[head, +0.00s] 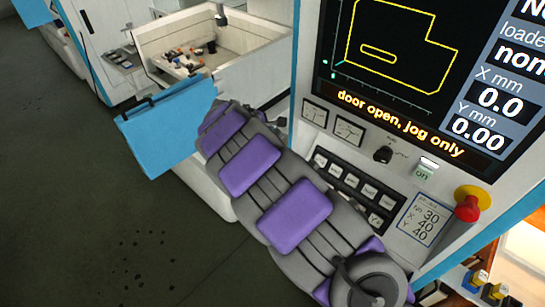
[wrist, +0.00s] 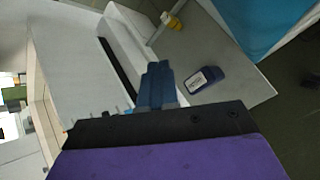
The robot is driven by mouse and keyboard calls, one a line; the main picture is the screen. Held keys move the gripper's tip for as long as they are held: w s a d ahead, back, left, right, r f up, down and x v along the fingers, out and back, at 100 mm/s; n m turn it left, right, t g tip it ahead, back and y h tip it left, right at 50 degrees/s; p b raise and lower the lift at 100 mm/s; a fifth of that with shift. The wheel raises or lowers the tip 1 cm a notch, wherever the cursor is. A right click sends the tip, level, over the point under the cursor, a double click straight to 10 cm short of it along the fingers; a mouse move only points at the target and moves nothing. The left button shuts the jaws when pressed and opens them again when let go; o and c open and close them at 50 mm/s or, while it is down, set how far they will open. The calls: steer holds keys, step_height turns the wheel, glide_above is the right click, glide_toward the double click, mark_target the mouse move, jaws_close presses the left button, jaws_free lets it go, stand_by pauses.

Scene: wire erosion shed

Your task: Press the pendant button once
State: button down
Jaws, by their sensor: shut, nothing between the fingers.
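In the wrist view my gripper (wrist: 157,84) shows as blue fingers held together, with nothing between them. A small dark blue block with a pale label (wrist: 205,79) lies on a pale grey surface, just right of and beyond the fingertips, apart from them in the picture. It may be the pendant, but I cannot make out a button on it. In the head view my grey and purple arm reaches from the lower right towards the machine's open work tank, and the fingers cannot be made out there. No pendant is clear in that view.
The control panel has a screen (head: 405,65) reading "door open, jog only", a row of keys (head: 352,183) and a red stop knob (head: 467,208). A blue door (head: 168,122) stands open near the work tank (head: 160,47). Dark floor at left is clear.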

steer(key=f+b, duration=0.1)
steer(key=f, duration=0.1)
steer(key=a+f+b, duration=0.1)
steer(key=f+b, duration=0.1)
steer(key=f, duration=0.1)
steer(key=f+b, duration=0.1)
steer(key=f, duration=0.1)
steer(key=shift+a+f+b, duration=0.2)
steer(key=shift+a+b, duration=0.1)
steer(key=shift+a, duration=0.05)
steer(key=shift+d, duration=0.6)
steer(key=shift+a+f, duration=0.2)
steer(key=shift+a, duration=1)
steer(key=shift+d+r, duration=0.15)
steer(key=shift+d, duration=0.85)
steer(key=shift+a, duration=0.85)
steer(key=shift+d, duration=0.7)
steer(key=shift+a, duration=0.15)
